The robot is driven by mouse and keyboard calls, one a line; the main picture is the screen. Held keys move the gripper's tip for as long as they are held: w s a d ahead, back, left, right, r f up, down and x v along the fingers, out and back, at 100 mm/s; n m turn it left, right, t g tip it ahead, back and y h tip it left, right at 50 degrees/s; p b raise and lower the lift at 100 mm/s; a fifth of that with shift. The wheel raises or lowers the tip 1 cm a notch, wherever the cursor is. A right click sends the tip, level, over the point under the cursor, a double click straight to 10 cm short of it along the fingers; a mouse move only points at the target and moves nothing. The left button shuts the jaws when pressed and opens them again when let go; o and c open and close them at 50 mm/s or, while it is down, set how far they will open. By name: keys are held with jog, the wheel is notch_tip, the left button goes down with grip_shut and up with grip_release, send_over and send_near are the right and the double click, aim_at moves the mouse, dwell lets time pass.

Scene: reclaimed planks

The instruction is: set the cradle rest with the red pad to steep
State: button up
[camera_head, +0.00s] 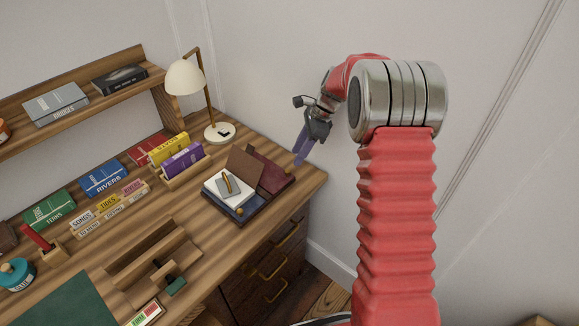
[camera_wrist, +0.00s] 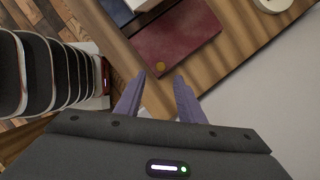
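My gripper (camera_head: 302,152) hangs just past the desk's right corner, by the wall, its two lavender fingers pointing down. In the wrist view the fingers (camera_wrist: 159,78) are apart with nothing between them. A maroon panel with a gold dot (camera_wrist: 181,40) lies beyond the tips. A red upright piece (camera_head: 38,238) on a small wooden block stands at the left of the desk; I cannot tell whether it is the red pad. A wooden cradle-like piece (camera_head: 139,258) with slats sits at the front, with a small green pad (camera_head: 176,286) beside it. No cradle rest is clearly red-padded.
Blue and maroon flat pieces (camera_head: 272,177) with a white pad (camera_head: 219,190) lie near the desk's right corner. A lamp (camera_head: 186,78), book rows (camera_head: 102,178), a teal jar (camera_head: 16,274) and a shelf (camera_head: 130,84) surround the wooden desktop (camera_head: 200,232).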

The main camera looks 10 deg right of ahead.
aim_at(288, 171)
jog(key=shift+x, duration=3.5)
grip_shut()
